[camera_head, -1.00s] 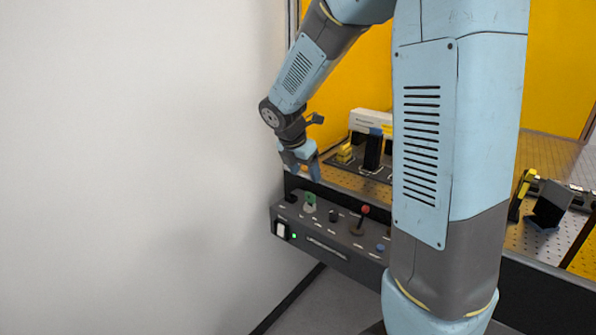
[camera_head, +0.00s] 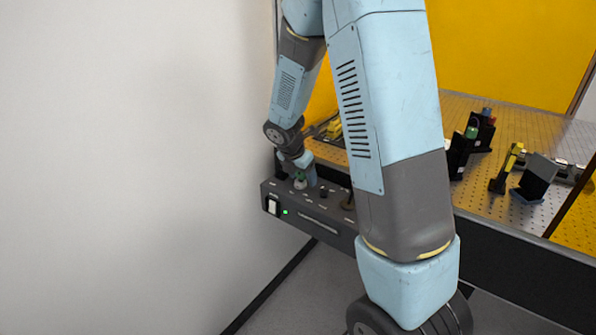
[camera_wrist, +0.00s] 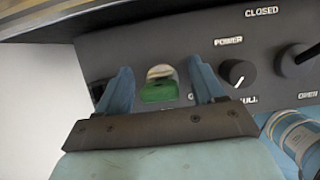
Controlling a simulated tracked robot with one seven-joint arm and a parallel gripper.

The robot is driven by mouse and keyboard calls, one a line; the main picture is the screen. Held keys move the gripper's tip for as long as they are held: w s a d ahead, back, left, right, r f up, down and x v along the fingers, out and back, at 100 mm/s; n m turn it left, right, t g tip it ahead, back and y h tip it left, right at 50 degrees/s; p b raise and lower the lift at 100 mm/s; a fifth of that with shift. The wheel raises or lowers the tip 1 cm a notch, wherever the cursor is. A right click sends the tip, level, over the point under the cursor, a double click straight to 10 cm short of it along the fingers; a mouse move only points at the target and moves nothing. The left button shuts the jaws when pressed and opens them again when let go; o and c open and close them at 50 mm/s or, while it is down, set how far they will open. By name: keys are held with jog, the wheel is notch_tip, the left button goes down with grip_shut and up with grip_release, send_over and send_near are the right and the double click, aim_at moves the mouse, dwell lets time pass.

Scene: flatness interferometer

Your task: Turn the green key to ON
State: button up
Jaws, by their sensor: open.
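The green key (camera_wrist: 159,92) sits on the dark control panel (camera_wrist: 135,52), between my two fingers in the wrist view. A pale round part shows just behind it. The fingers of my gripper (camera_wrist: 163,90) stand apart, one on each side of the key, with a gap visible on both sides. In the head view my gripper (camera_head: 304,172) is down at the left part of the panel, and the key (camera_head: 299,181) shows partly beside it. The ON marking by the key cannot be read.
A black knob with a white mark (camera_wrist: 238,73) labelled POWER is right of my gripper. A black lever (camera_wrist: 298,60) between CLOSED and OPEN is farther right. A white switch (camera_head: 273,206) and a green light (camera_head: 285,212) are on the panel front. A white wall (camera_head: 130,160) is close on the left.

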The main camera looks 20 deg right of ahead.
jog(key=shift+f, duration=0.1)
jog(key=shift+c, duration=0.4)
jog(key=c, duration=1)
jog(key=shift+o, duration=0.2)
jog(key=shift+n+t+y, duration=0.3)
jog(key=shift+n+t, duration=0.1)
jog(key=shift+n, duration=0.8)
